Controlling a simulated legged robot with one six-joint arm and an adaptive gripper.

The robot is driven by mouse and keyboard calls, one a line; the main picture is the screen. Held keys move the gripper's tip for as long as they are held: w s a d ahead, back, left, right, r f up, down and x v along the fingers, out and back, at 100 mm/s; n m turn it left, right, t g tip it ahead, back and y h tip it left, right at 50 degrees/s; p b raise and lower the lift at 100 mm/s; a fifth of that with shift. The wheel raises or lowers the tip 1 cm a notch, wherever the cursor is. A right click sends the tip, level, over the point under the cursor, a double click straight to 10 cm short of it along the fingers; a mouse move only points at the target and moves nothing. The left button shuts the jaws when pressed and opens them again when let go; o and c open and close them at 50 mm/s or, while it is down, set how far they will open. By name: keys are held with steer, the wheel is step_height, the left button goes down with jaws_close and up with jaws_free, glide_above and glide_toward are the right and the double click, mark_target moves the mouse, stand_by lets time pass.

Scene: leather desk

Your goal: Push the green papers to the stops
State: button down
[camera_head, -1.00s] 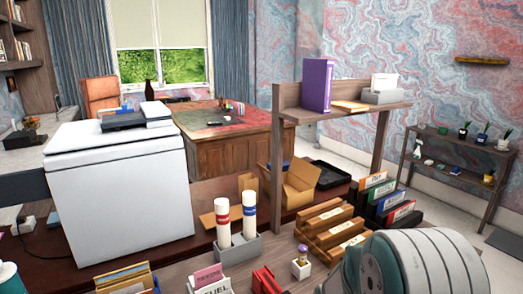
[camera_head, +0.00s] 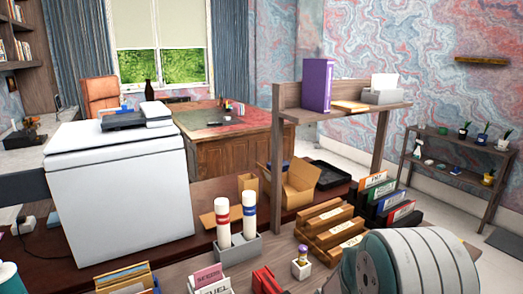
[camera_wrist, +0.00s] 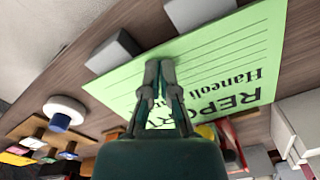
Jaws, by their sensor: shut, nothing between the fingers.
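The green papers (camera_wrist: 205,60) lie on the wood surface in the wrist view, with a printed "REPORT" heading and ruled lines. Two grey blocks, likely the stops, sit along their upper edge: a left block (camera_wrist: 112,50) and a right block (camera_wrist: 198,10). The papers' edge is very close to both; I cannot tell whether it touches. My gripper (camera_wrist: 159,70) is shut and empty, its fingertips over the papers near their upper edge, between the blocks. Contact with the papers is unclear. In the head view the papers and gripper are not visible; only my arm shows at lower right.
A round white object (camera_wrist: 65,112) stands left of the papers, and a red item (camera_wrist: 232,145) below them.

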steer(key=shift+f, duration=0.35)
stand_by(0.4)
steer(key=shift+w+a, duration=0.4)
steer(key=shift+w, duration=0.1)
stand_by(0.3)
steer(key=shift+r, duration=0.1)
steer(key=shift+r, duration=3.4)
steer(key=shift+r, duration=0.1)
steer(key=s+r+t, duration=0.5)
steer(key=s+r, duration=1.2)
steer(key=r, duration=0.4)
steer(key=shift+s+d+r+t, duration=0.3)
steer(key=shift+s+d+r, duration=0.05)
steer(key=shift+s+d, duration=0.1)
